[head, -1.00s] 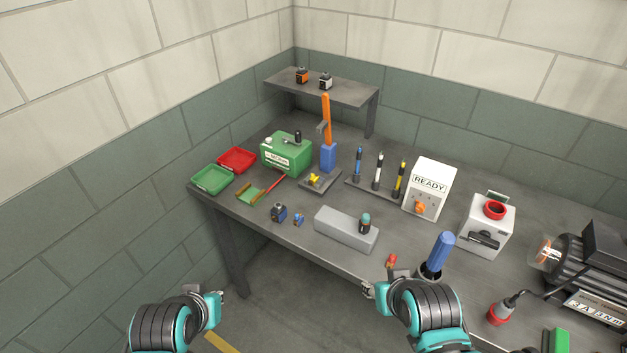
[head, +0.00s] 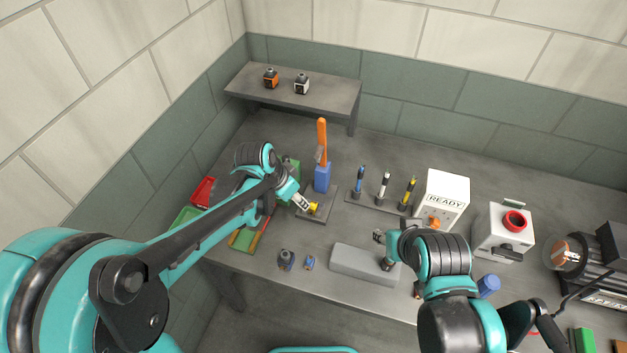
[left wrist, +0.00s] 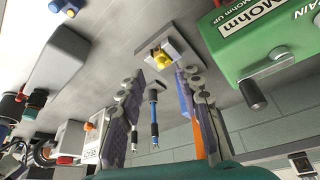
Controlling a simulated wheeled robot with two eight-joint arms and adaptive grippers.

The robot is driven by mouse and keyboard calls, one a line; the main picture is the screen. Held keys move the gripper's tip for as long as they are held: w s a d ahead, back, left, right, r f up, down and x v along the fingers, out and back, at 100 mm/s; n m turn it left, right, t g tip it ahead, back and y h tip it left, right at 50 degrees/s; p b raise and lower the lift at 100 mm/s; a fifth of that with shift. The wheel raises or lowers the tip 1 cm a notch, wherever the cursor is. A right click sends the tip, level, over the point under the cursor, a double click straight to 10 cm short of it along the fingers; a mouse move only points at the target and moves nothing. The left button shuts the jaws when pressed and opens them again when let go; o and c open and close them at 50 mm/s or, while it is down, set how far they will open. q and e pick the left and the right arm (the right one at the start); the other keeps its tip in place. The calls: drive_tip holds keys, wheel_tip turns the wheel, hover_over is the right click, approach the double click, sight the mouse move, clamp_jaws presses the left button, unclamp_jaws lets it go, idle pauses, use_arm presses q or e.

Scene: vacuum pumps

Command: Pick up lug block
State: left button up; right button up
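The lug block is most likely the small yellow piece (head: 313,209) on a dark grey square plate (head: 316,217). It also shows in the left wrist view (left wrist: 160,57), beyond and between my fingertips. My left gripper (head: 303,203) is beside the yellow piece in the head view and partly overlaps it. In the left wrist view its two fingers (left wrist: 160,80) are spread apart with nothing between them.
A blue stand with an orange handle (head: 322,140) rises just behind the plate. A green meter box (left wrist: 265,40) is close by, mostly hidden by my left arm in the head view. Three upright probes (head: 383,186) stand to the right.

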sight(312, 204)
use_arm(q)
drive_tip(key=shift+m, duration=0.3)
drive_tip(key=x, duration=0.3)
drive_tip(key=d+b+x, duration=0.1)
drive_tip(key=x, duration=0.1)
drive_tip(key=w+b+x, duration=0.1)
drive_tip(key=x, duration=0.2)
drive_tip(key=shift+w+d+r, duration=0.1)
drive_tip(key=shift+d, duration=0.2)
clamp_jaws()
